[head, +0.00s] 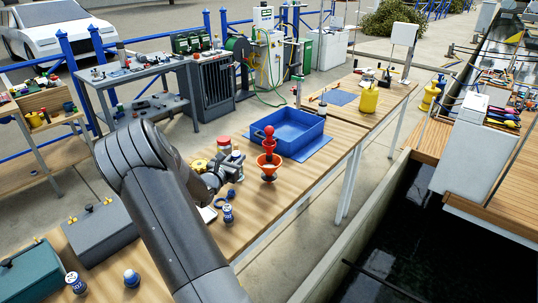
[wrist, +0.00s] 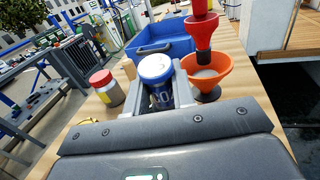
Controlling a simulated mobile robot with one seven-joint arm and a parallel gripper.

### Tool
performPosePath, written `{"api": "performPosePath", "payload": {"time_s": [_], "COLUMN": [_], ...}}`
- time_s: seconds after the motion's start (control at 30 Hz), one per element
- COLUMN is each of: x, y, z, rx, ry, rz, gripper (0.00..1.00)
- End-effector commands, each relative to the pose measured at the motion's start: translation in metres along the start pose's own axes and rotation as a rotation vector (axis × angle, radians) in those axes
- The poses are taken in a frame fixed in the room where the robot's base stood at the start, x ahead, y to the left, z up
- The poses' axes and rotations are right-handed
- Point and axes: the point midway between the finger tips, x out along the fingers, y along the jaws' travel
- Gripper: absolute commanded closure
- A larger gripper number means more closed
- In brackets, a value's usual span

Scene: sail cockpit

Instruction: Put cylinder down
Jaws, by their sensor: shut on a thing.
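A blue cylinder (wrist: 160,92) with a white top stands upright between the fingers of my gripper (wrist: 161,97) in the wrist view. My gripper is shut on it. In the head view my gripper (head: 232,170) is low over the wooden table (head: 260,212), just left of the orange funnel (head: 268,168). The cylinder is mostly hidden there by my gripper. I cannot tell whether its base touches the table.
A red-lidded jar (wrist: 106,88) is to the left. A blue bin (head: 288,133) is beyond. Another blue cylinder (head: 228,214) stands nearer. The table's right edge drops off.

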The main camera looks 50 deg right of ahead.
Motion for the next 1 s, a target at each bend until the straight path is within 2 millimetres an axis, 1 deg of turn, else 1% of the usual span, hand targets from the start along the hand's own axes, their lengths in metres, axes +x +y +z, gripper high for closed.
{"api": "performPosePath", "payload": {"time_s": [0.07, 0.17, 0.4, 0.5, 0.6, 0.7, 0.83, 1.0], "x": [0.004, 0.002, -0.013, -0.018, -0.022, -0.025, -0.025, -0.025], "y": [-0.001, 0.011, 0.064, 0.083, 0.097, 0.105, 0.107, 0.106], "z": [-0.002, -0.01, -0.044, -0.056, -0.064, -0.07, -0.076, -0.1], "rx": [-0.001, -0.003, -0.002, -0.001, -0.001, -0.002, -0.002, -0.003], "ry": [0.0, 0.0, 0.0, 0.0, 0.0, 0.0, 0.0, 0.002], "rz": [-0.008, -0.007, -0.007, -0.008, -0.009, -0.009, -0.01, -0.011], "gripper": [1.0, 1.0, 1.0, 1.0, 1.0, 1.0, 1.0, 1.0]}}
